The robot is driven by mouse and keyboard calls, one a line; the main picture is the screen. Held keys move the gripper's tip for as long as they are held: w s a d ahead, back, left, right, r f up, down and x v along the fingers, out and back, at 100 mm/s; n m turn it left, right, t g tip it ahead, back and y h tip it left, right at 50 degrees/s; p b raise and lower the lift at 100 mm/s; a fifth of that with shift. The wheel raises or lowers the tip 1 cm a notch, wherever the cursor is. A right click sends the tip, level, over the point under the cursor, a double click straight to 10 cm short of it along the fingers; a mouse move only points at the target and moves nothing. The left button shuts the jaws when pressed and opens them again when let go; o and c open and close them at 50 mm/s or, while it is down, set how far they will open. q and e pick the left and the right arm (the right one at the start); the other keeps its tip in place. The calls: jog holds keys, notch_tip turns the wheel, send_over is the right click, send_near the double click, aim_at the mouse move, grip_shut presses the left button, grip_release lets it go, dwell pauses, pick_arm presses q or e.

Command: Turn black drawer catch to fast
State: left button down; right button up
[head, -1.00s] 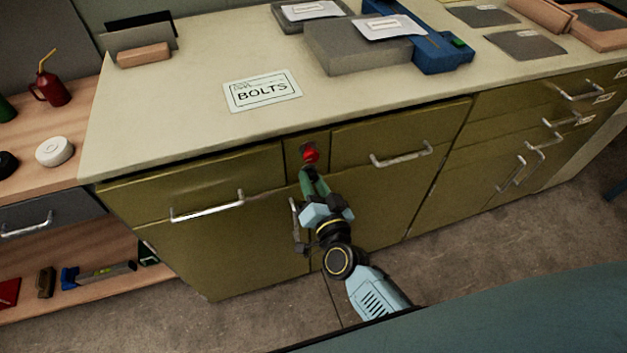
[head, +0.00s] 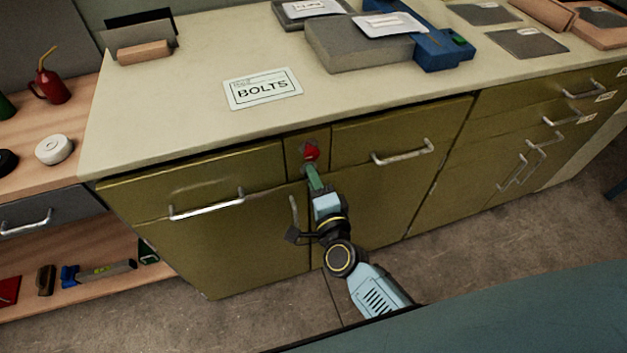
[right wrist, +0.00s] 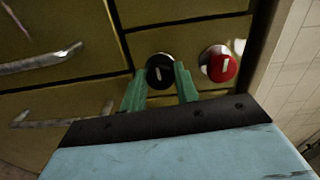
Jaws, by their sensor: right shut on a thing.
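The black drawer catch (right wrist: 160,70) is a round knob with a pale mark that stands roughly upright in the right wrist view. The green fingers of my right gripper (right wrist: 161,84) are on either side of it, shut on it. In the head view my right gripper (head: 314,178) is at the narrow panel between the drawers, and its fingers mostly hide the black catch. A red catch (right wrist: 218,65) with a similar pale mark is just to the right in the wrist view. It shows above the fingers in the head view (head: 311,152). My left gripper is out of view.
Drawer handles (head: 402,153) and (head: 207,206) stick out on both sides of the panel. The worktop (head: 200,110) overhangs it and carries a BOLTS card (head: 263,90) and grey blocks. A side shelf (head: 85,110) stands at the left.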

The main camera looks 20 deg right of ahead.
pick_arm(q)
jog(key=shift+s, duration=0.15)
pick_arm(e)
jog(key=shift+m, duration=0.4)
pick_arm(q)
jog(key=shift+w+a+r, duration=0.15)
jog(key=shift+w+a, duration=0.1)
pick_arm(e)
jog(key=o, duration=0.9)
jog(key=shift+o, duration=0.2)
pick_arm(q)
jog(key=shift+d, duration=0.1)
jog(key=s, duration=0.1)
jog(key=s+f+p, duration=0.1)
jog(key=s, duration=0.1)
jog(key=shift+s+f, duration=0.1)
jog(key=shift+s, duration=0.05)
pick_arm(e)
jog(key=s, duration=1.3)
jog(key=shift+s+d, duration=0.25)
